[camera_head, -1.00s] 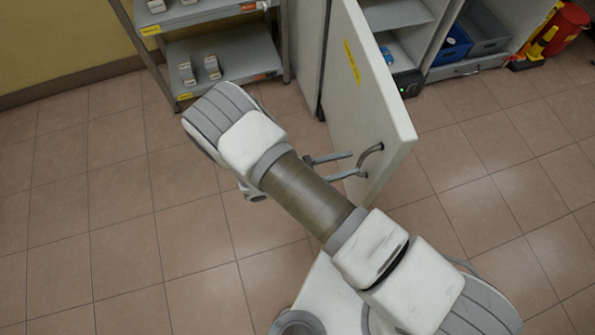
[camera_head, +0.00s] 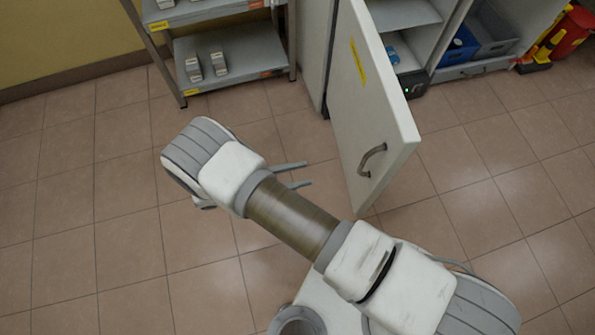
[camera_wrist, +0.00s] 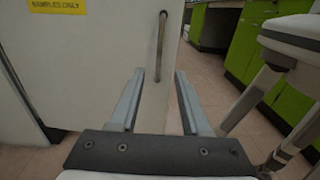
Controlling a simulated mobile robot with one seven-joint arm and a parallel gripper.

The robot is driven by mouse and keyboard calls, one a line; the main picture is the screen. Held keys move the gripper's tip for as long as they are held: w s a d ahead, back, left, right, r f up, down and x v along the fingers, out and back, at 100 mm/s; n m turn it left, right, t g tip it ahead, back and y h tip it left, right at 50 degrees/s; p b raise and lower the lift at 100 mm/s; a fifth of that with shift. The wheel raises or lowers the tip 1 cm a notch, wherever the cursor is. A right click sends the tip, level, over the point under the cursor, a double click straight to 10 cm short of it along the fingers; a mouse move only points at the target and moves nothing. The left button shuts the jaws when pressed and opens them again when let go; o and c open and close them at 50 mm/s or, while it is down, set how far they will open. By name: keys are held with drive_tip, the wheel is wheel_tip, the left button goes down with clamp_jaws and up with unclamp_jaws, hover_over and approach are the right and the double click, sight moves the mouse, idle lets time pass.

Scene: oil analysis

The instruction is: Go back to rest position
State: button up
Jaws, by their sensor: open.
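My gripper (camera_head: 300,175) is open and empty, with its two grey fingers pointing right toward the cabinet door. In the wrist view my gripper (camera_wrist: 158,105) has its fingers spread wide with nothing between them. The white cabinet door (camera_head: 375,110) stands open. Its metal handle (camera_head: 371,160) is to the right of the fingertips, and a gap shows between them. In the wrist view the handle (camera_wrist: 160,48) is ahead, beyond the fingertips. A yellow label (camera_wrist: 57,6) on the door reads "SAMPLES ONLY".
A grey shelf rack (camera_head: 225,60) with small boxes stands at the back left. A red bin (camera_head: 574,32) is at the far right. The tiled floor (camera_head: 90,220) at left is clear.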

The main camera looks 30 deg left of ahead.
idle(0.3)
drive_tip(key=w+d+r+m+g+y, duration=0.2)
drive_tip(key=w+d+r+m+g, duration=0.2)
drive_tip(key=r, duration=0.4)
drive_tip(key=w+d+r+m+g+y, duration=0.1)
drive_tip(key=w+d+r+m+g, duration=0.35)
drive_tip(key=r, duration=0.35)
drive_tip(key=w+d+r+m+g+y, duration=0.2)
drive_tip(key=w+d+r+m+g, duration=0.15)
drive_tip(key=r, duration=0.35)
drive_tip(key=s+d+r+m+t+y, duration=0.3)
drive_tip(key=s+d+r+m+y, duration=0.1)
drive_tip(key=d+r+m, duration=0.4)
drive_tip(key=s+d+r+m+t+y, duration=0.2)
drive_tip(key=s+d+r+m+y, duration=0.3)
drive_tip(key=d+r, duration=0.4)
wheel_tip(320, 180, up, 22)
drive_tip(key=d+m+p, duration=0.1)
drive_tip(key=p, duration=2.1)
drive_tip(key=shift+d+f+t+h, duration=0.2)
drive_tip(key=shift+t+h, duration=0.1)
